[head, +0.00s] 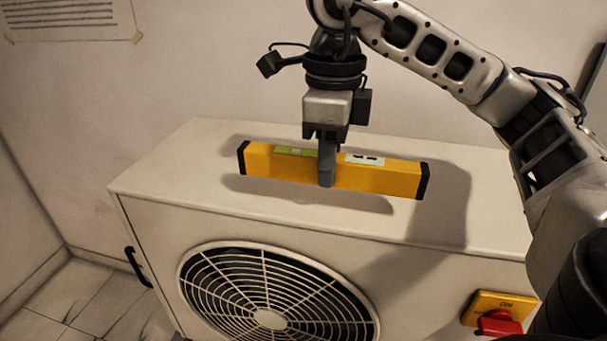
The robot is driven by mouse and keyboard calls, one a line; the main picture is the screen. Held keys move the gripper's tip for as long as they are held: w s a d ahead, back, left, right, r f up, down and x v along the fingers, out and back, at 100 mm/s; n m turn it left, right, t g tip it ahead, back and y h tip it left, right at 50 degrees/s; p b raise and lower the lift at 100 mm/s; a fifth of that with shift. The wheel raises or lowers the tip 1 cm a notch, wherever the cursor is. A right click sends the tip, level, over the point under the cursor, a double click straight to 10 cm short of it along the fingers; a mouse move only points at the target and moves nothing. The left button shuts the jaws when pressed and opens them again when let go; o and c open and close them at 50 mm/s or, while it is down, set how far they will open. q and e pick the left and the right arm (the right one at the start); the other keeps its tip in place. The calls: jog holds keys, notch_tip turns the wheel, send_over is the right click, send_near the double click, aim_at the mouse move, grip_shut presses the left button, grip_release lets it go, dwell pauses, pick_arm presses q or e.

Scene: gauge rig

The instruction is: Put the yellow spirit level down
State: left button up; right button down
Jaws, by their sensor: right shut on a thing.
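The yellow spirit level (380,179) is a long bar with black end caps, a green vial window and a white label on its top edge. My right gripper (327,172) points down and is shut on it near its middle. The level lies nearly level, with its right end slightly lower in the picture. It is over the top of a beige fan unit (185,165). Its shadow shows apart from it below, so it seems held a little above the surface. My left gripper is not in view.
The unit's top is clear around the level. A wall (215,60) stands behind, with a paper sheet (68,14) at upper left.

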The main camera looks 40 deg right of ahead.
aim_at(319, 205)
jog(key=shift+w+d+f+b, duration=0.1)
jog(key=shift+w+f+b, duration=0.25)
jog(key=shift+f+b, duration=0.25)
jog(key=shift+w+f, duration=0.15)
jog(key=shift+w, duration=0.15)
jog(key=shift+w+f, duration=0.1)
jog(key=shift+f, duration=0.15)
jog(key=f+b, duration=0.3)
jog(key=shift+w+f, duration=0.25)
jog(key=shift+w, duration=0.05)
jog(key=shift+s+r, duration=0.1)
jog(key=shift+r, duration=0.05)
jog(key=c, duration=1.6)
grip_release()
jog(key=shift+f, duration=0.25)
jog(key=o, duration=0.4)
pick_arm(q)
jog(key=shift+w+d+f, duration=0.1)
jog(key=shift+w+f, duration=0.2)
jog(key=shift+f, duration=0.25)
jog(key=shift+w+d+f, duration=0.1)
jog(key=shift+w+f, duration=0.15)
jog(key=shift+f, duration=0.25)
pick_arm(e)
jog(key=shift+o, duration=0.2)
